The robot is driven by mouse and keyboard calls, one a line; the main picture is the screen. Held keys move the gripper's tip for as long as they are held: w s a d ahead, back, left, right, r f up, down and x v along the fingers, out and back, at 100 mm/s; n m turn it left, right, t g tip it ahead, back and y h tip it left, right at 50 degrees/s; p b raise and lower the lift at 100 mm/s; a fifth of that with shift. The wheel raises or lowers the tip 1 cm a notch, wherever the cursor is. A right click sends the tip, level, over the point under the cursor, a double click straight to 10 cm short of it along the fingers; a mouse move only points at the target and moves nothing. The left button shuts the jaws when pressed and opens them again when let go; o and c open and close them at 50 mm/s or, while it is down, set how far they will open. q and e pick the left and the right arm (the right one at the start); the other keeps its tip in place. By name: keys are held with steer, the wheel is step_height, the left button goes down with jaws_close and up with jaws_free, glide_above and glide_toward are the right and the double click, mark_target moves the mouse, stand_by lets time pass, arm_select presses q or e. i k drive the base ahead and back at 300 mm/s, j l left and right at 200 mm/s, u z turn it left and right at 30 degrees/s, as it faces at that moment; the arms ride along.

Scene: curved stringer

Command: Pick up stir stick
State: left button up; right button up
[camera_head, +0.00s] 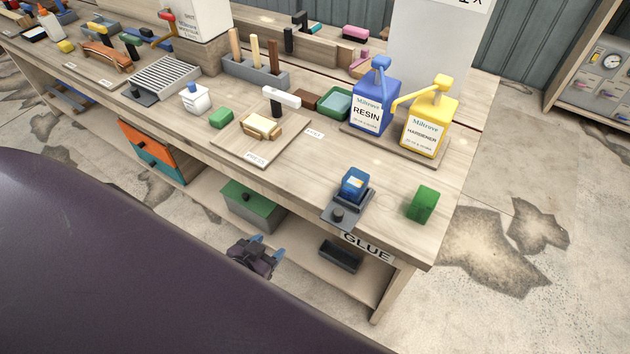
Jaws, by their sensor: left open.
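Upright wooden sticks stand in a grey holder (240,70) at the back of the workbench: a tan one (235,46), a pale one (255,50) and a dark brown one (273,55). I cannot tell for certain which of them is the stir stick; their lower ends are hidden in the holder. My left gripper (267,248) is low in front of the bench, below the top's front edge and beside the lower shelf. Its blue-tipped fingers are apart, with nothing seen between them. It is well away from the holder. My right gripper is not in view.
A blue RESIN jug (368,112) and yellow HARDENER jug (427,130) stand right of the holder.

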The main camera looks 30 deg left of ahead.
mark_target(253, 38)
steer(key=u, duration=0.6)
steer(key=j+u, duration=0.15)
steer(key=j, duration=0.35)
steer(key=i+j+u, duration=0.15)
steer(key=j, duration=0.35)
steer(key=k+z, duration=0.15)
steer(key=z, duration=0.85)
